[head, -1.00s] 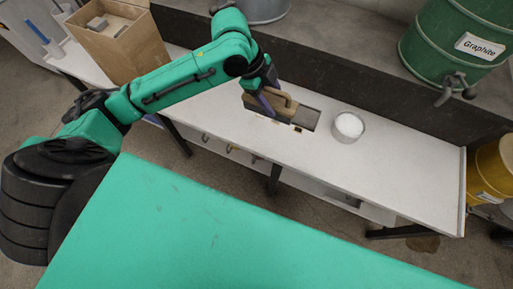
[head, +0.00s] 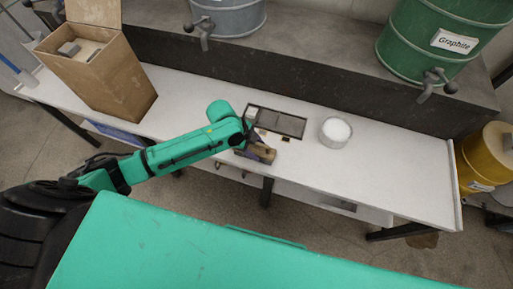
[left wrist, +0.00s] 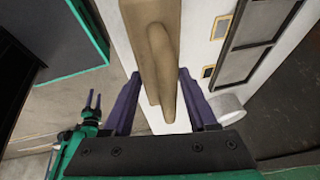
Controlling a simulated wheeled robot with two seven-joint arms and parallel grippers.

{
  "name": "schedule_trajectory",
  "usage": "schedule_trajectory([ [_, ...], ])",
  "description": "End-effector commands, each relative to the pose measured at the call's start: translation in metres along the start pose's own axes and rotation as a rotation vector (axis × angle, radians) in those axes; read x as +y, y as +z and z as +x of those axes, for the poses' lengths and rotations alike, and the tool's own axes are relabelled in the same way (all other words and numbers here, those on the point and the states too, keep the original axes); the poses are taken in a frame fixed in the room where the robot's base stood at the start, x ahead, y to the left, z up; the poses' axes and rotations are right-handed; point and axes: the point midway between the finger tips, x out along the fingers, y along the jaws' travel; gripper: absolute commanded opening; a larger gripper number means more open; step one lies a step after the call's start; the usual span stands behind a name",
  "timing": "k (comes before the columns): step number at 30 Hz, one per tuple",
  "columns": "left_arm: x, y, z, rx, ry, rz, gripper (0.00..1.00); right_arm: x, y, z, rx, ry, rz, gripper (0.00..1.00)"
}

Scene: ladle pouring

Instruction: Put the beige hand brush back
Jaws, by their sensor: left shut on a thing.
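The beige hand brush (head: 262,153) is at the front edge of the white bench, in front of a dark inset panel (head: 280,122). My left gripper (head: 244,146) is shut on it. In the left wrist view the brush (left wrist: 143,45) runs up the picture, with its raised grip (left wrist: 160,75) between the purple fingers of my left gripper (left wrist: 160,100). Whether the brush touches the bench cannot be told.
A glass dish of white powder (head: 335,131) stands right of the panel. A tall open cardboard box (head: 105,75) stands at the bench's left. The bench top (head: 390,165) is clear to the right. Metal and green drums (head: 425,35) stand on the ledge behind.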

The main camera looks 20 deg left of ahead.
Motion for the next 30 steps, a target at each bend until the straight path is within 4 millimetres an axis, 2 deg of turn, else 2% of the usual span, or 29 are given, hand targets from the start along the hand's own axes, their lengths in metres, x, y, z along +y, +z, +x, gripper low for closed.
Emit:
schedule_trajectory([
  [6, 0.000, 0.001, 0.002, 0.000, 0.000, 0.000, 0.14, 0.004, -0.002, 0.001, 0.003, 0.005, -0.002, 0.50],
  [7, 0.001, 0.001, 0.002, 0.000, 0.001, 0.000, 0.62, 0.004, -0.002, 0.001, 0.003, 0.005, -0.002, 0.50],
  [9, 0.000, 0.001, 0.002, 0.000, 0.001, 0.000, 0.88, 0.004, -0.003, 0.001, 0.004, 0.006, -0.002, 0.50],
  [18, 0.000, 0.000, 0.001, 0.000, 0.000, -0.001, 0.88, 0.004, -0.004, 0.000, 0.006, 0.006, -0.003, 0.50],
  [22, -0.001, 0.000, -0.009, 0.000, -0.001, -0.001, 0.88, 0.004, -0.004, -0.002, 0.006, 0.006, -0.003, 0.50],
  [26, -0.001, 0.000, -0.036, -0.002, -0.002, 0.002, 0.88, 0.004, -0.005, -0.006, 0.007, 0.006, -0.002, 0.50],
  [30, -0.001, 0.001, -0.075, -0.004, -0.002, 0.000, 0.88, 0.004, -0.005, -0.010, 0.007, 0.006, -0.002, 0.50],
])
